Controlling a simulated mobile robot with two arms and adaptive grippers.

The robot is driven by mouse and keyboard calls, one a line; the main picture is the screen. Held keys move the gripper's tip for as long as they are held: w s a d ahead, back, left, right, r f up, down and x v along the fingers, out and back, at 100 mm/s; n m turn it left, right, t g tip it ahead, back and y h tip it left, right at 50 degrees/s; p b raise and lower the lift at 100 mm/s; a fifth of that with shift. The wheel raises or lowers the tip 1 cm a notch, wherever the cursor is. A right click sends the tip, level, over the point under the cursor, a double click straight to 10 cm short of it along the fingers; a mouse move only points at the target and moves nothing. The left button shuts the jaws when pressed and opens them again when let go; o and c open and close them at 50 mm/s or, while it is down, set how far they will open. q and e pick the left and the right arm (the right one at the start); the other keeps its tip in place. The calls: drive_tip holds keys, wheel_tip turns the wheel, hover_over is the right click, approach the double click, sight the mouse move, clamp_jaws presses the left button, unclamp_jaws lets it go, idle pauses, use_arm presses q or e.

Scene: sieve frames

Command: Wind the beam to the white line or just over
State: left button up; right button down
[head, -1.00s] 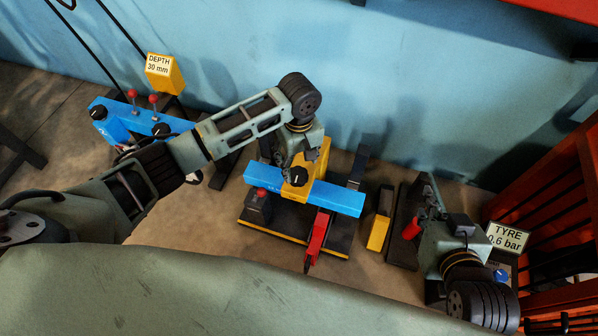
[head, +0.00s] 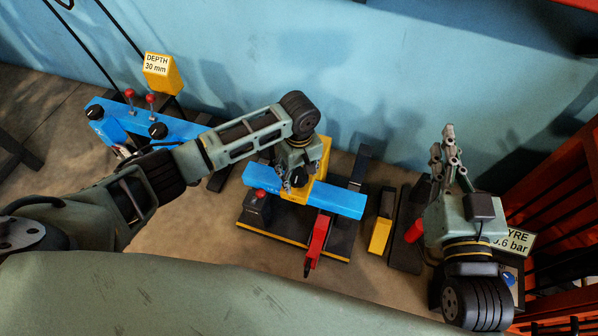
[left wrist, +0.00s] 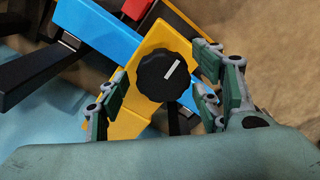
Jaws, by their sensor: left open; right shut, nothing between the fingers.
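A blue beam (head: 335,199) lies across a black stand with yellow edging. A yellow block (head: 323,158) sits at its middle and carries a black knob (head: 299,178) with a white pointer mark. In the left wrist view the knob (left wrist: 164,76) and its white mark show clearly, with the blue beam (left wrist: 100,32) beside it. My left gripper (head: 296,172) is open above the knob. In the left wrist view its fingers (left wrist: 160,94) stand apart on either side of the knob, with gaps. My right gripper (head: 448,145) is shut and empty, fingers pointing up, right of the stand. I cannot make out a white line for the beam.
A red lever (head: 317,238) hangs at the stand's front. A yellow block (head: 380,235) stands to the right. Another blue beam (head: 180,127) with red-topped levers and a "DEPTH 30 mm" sign (head: 157,65) is at left. A tyre sign (head: 519,241) and red rack (head: 545,180) are at right.

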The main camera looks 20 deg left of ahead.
use_arm(q)
drive_tip(key=c, duration=1.1)
drive_tip(key=shift+r, duration=0.1)
use_arm(e)
drive_tip(key=shift+f, duration=0.3)
